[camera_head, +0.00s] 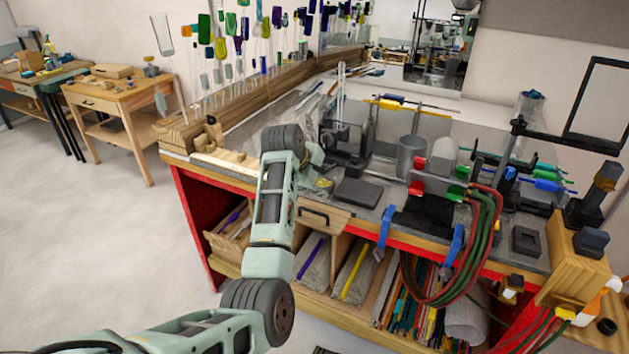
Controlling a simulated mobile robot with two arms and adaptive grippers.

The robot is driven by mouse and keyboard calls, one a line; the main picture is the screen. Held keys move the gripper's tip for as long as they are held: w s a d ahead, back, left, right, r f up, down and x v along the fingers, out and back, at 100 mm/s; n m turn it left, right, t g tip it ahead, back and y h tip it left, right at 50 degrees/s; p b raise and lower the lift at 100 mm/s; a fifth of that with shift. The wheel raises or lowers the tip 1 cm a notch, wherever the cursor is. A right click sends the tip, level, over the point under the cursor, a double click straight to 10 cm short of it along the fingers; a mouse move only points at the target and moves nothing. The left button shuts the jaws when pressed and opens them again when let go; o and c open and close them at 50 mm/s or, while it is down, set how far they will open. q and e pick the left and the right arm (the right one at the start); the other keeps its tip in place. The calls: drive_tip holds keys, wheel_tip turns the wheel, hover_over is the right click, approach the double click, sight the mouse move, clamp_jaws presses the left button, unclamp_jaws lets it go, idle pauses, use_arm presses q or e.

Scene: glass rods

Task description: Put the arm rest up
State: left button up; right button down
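My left arm reaches in from the bottom left, over the near edge of the workbench (240,181), with its wrist above the bench's left part. My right gripper is not in view. I cannot tell for sure which thing is the arm rest. A light wooden piece (226,160) lies at the bench's left front corner, left of my wrist. A wooden block (577,262) with black fittings sits at the bench's right front corner, far from my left arm.
A gas torch with red and green knobs (437,184) and hoses stands mid-bench. A dark flat block (357,193) lies right of my wrist. Glass rods (235,70) stand upright along the back left. Open shelves (335,265) are below. Floor at left is clear.

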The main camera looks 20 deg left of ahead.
use_arm(q)
drive_tip(key=v, duration=1.2)
